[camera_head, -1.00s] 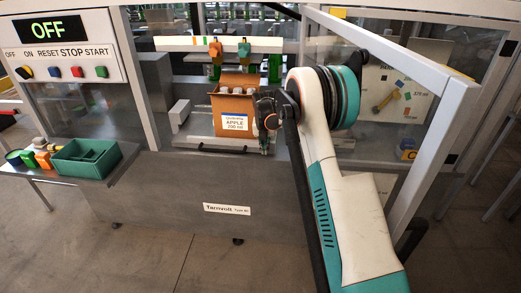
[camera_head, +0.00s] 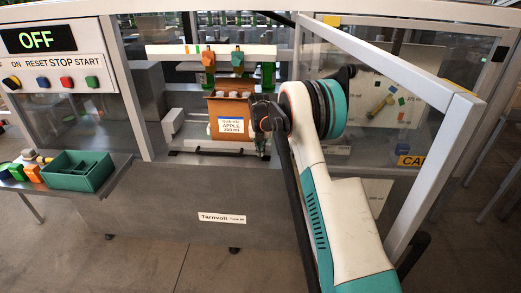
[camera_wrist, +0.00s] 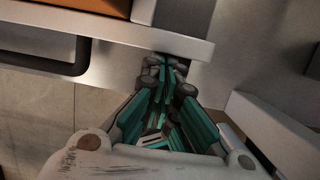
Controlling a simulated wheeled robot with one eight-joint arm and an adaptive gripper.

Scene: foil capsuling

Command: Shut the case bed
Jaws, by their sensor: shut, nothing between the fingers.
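The case bed (camera_wrist: 120,28) shows in the wrist view as a pale plate edge with a dark bar handle (camera_wrist: 40,62) at the left. In the head view the dark handle (camera_head: 205,152) lies along the bed's front, below an open brown carton (camera_head: 231,115) labelled apple. The carton stands upright on the bed with pale round tops inside. My gripper (camera_wrist: 170,62) is shut and empty, its fingertips at the bed's front edge, right of the handle. I cannot tell whether they touch. In the head view my gripper (camera_head: 262,152) is beside the carton's right side, partly hidden by my arm.
The machine's open framed door (camera_head: 460,140) stands right of my arm. A control panel (camera_head: 55,55) reading OFF is at left. A green tray (camera_head: 80,170) and small coloured parts sit on a left side shelf. Orange and green pieces (camera_head: 208,62) hang above the carton.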

